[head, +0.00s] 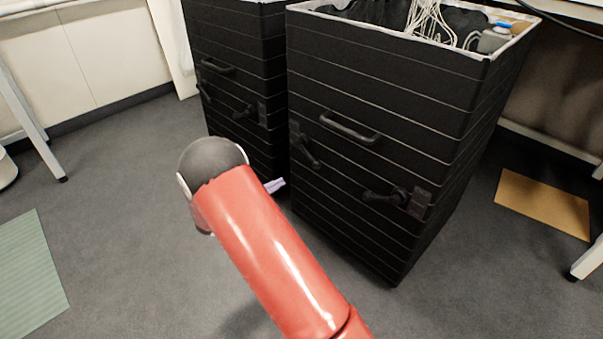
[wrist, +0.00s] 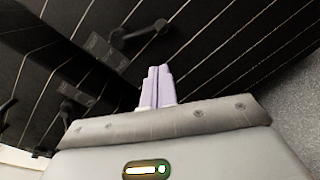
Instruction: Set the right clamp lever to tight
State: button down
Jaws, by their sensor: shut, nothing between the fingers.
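Two black boxes with thin pale lines stand side by side. On the front of the nearer right box, the right lever (head: 384,198) is dark and lies roughly level, its arm pointing left, beside a small dark plate (head: 420,203). A second lever (head: 304,147) on that box slants down to the right. My gripper (head: 274,185) shows only its pale purple fingertips past my red arm, low by the gap between the boxes. In the wrist view the fingers (wrist: 157,86) are together and empty. A dark lever (wrist: 138,32) shows beyond them, apart from the fingertips; I cannot tell which one.
The left box (head: 238,40) also has a lever (head: 244,111) and a bar handle (head: 217,67). The right box has a bar handle (head: 350,128), and white cables (head: 430,22) lie in its open top. Grey floor is clear in front. A tan mat (head: 543,203) lies right.

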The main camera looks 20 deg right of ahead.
aim_at(308, 155)
jog(key=f, duration=0.1)
jog(key=w+n+t, duration=0.1)
jog(key=a+f, duration=0.1)
jog(key=shift+w+f+n+t, duration=0.25)
jog(key=shift+f+n+t, duration=0.05)
jog(key=shift+f, duration=0.05)
jog(key=shift+d, duration=0.1)
jog(key=d+r, duration=0.1)
jog(key=d, duration=0.2)
jog(key=w+d+r, duration=0.1)
jog(key=d, duration=0.3)
jog(key=d+r+b, duration=0.1)
jog(key=d+r, duration=0.1)
jog(key=d, duration=0.1)
jog(key=shift+w+d, duration=0.3)
